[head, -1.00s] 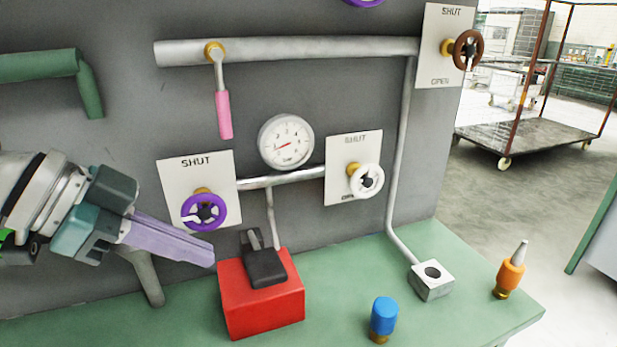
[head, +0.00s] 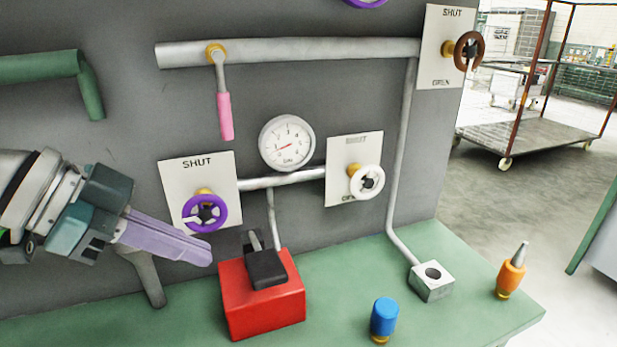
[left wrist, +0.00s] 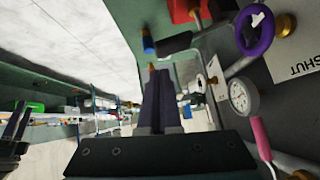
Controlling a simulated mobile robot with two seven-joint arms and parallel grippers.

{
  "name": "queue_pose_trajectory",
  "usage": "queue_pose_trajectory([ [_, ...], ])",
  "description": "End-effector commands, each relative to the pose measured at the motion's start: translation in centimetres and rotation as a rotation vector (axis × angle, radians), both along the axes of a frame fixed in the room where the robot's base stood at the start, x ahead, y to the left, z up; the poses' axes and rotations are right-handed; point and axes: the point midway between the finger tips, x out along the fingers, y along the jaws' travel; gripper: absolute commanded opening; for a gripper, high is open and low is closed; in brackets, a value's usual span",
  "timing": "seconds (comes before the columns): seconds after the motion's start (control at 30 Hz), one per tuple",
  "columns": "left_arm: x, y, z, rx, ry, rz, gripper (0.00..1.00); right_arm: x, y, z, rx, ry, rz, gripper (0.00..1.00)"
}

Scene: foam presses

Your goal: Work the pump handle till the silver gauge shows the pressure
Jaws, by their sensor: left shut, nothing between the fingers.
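A red pump box (head: 262,308) stands on the green bench with a black handle (head: 267,268) tilted on its top. The silver-rimmed gauge (head: 287,143) above it has a white face, and its red needle points to the lower left. My left gripper (head: 207,254) is shut and empty, just left of the pump and apart from the handle. In the left wrist view its fingers (left wrist: 159,88) are together, with the pump box (left wrist: 188,10) and gauge (left wrist: 243,96) beyond. A dark two-pronged shape at that view's left edge looks like my right gripper (left wrist: 14,122); its jaws are unclear.
A purple valve wheel (head: 204,213) is close above my left gripper. A white wheel (head: 366,181), brown wheel (head: 468,50) and pink-handled lever (head: 225,116) are on the grey panel. A metal block (head: 431,281), blue-capped piece (head: 384,318) and orange piece (head: 510,272) stand on the bench.

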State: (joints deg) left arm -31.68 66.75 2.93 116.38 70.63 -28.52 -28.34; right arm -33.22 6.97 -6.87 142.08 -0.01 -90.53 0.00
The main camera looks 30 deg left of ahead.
Motion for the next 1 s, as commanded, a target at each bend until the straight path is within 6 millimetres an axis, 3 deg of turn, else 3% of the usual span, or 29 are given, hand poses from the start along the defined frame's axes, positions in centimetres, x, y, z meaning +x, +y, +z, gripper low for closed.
queue_pose_trajectory([
  [0.57, 0.2, 0.1, 0.0, 0.0, 0.002, 0.004, 0.0, 0.0, 0.0, -0.2, 0.0, 0.0, 0.0, 1.0],
  [0.77, 2.4, 2.2, 0.0, -0.007, 0.039, 0.053, 0.0, 0.0, 0.0, -2.3, 0.0, 0.0, 0.0, 1.0],
  [1.0, 4.3, 4.2, 2.5, -0.115, 0.13, 0.069, 0.0, 0.0, 0.0, -5.6, 0.0, 0.0, 0.0, 1.0],
])
